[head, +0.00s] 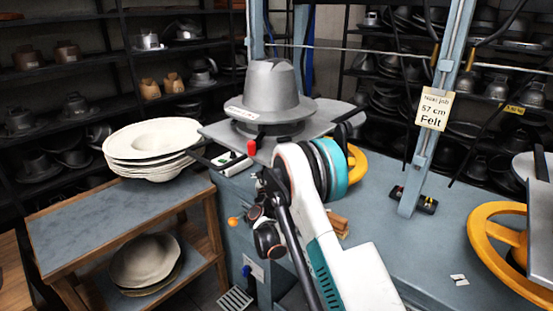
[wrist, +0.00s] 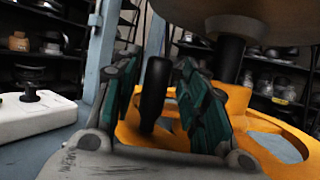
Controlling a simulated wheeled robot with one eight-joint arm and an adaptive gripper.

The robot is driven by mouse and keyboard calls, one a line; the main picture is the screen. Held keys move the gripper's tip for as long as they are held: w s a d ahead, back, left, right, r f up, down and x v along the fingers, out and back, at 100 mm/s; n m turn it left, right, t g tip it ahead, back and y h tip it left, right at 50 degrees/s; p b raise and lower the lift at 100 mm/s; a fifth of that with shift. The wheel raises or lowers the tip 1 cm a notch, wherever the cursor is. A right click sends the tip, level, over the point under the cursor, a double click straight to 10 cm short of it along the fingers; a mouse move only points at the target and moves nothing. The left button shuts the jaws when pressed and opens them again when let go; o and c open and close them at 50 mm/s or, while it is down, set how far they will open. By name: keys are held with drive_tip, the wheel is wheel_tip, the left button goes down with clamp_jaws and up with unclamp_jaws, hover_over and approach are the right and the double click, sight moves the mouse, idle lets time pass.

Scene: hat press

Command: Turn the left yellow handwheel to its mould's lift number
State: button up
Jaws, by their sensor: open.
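The left yellow handwheel (head: 357,165) sits under the left press plate, mostly hidden behind my arm in the head view. In the wrist view its yellow rim (wrist: 265,122) fills the right side, and its upright black handle (wrist: 155,88) stands between my fingers. My gripper (wrist: 160,97) is open, with teal pads on either side of the handle; I cannot tell whether either pad touches it. My gripper is hidden in the head view. The grey hat mould (head: 270,92) stands on its plate above the wheel. A small label (head: 241,113) on its brim is too small to read.
A second yellow handwheel (head: 482,235) is at the right. A tag (head: 434,109) on the blue post reads "Next job 57 cm Felt". White hat blanks (head: 150,140) are stacked on a side table at the left.

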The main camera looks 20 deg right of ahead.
drive_tip(key=v, duration=1.1)
drive_tip(key=shift+s+a+f, duration=0.2)
drive_tip(key=shift+s, duration=0.1)
